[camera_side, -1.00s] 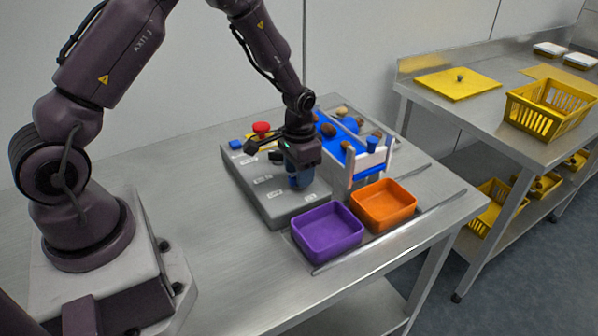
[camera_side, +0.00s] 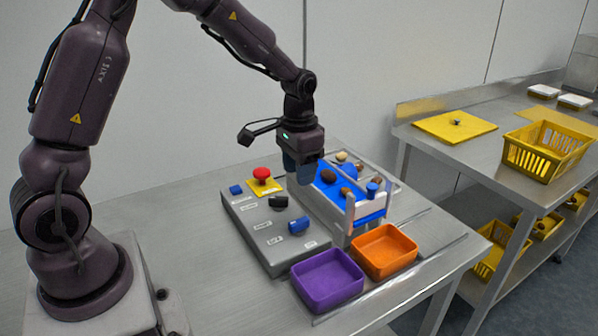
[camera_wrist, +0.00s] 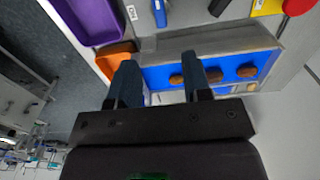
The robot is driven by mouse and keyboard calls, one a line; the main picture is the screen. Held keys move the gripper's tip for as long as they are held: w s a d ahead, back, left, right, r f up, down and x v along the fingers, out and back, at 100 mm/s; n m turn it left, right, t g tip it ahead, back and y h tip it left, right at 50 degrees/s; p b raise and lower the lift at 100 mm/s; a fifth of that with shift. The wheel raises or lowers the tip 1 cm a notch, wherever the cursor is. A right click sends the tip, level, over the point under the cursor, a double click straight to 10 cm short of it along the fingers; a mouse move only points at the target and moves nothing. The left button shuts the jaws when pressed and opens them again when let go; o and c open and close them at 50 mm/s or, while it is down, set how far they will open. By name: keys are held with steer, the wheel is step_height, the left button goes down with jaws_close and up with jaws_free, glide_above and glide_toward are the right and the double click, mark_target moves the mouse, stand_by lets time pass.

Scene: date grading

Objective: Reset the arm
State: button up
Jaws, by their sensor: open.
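My gripper (camera_side: 303,172) is open and empty. It hangs above the table between the grey control panel (camera_side: 262,232) and the blue belt with white side walls (camera_side: 352,221). In the wrist view my gripper (camera_wrist: 160,75) shows two dark fingers spread apart, with the blue belt (camera_wrist: 155,78) beyond them. Several brown dates (camera_side: 328,175) lie on the belt, and they also show in the wrist view (camera_wrist: 247,72). The panel carries a red mushroom button (camera_side: 262,173) on a yellow plate, and blue and black knobs (camera_side: 298,225).
A purple bin (camera_side: 327,281) and an orange bin (camera_side: 384,251) stand at the table's front, both empty. A second bench at right holds a yellow basket (camera_side: 547,152) and a yellow board (camera_side: 455,126). The table's left part (camera_side: 185,225) is clear.

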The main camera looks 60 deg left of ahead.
steer(key=s+d+r+t, duration=0.2)
steer(key=s+d+r, duration=0.1)
steer(key=s+r, duration=0.5)
steer(key=s+d+r+t, duration=0.3)
steer(key=s+r, duration=0.5)
steer(key=s, duration=0.4)
steer(key=shift+d+r+t, duration=0.25)
steer(key=shift+d+t, duration=0.05)
steer(key=shift+d, duration=0.45)
